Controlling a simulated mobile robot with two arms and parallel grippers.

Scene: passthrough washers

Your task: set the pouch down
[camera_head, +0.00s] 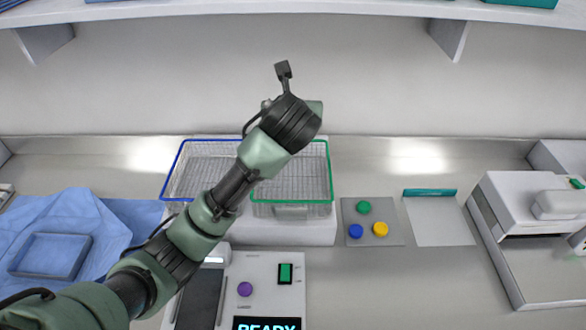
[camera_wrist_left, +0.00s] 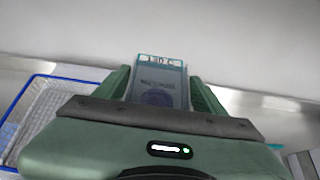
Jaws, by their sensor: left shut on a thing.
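The pouch (camera_wrist_left: 158,85) is a clear, flat packet with a teal edge, printed text and a round bluish mark. It is between the green fingers of my left gripper (camera_wrist_left: 162,92) in the left wrist view, held upright against the pale wall behind. In the head view my left arm reaches up over the baskets, and its wrist hides the fingers and the pouch. My right gripper is in neither view.
A blue-rimmed wire basket (camera_head: 180,172) and a green-rimmed one (camera_head: 328,172) stand behind a control panel (camera_head: 262,267). To the right are a grey pad with coloured buttons (camera_head: 348,212), a teal-edged sheet (camera_head: 438,222) and a white machine (camera_head: 510,205). Blue cloth (camera_head: 75,212) and a tray (camera_head: 52,236) lie left.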

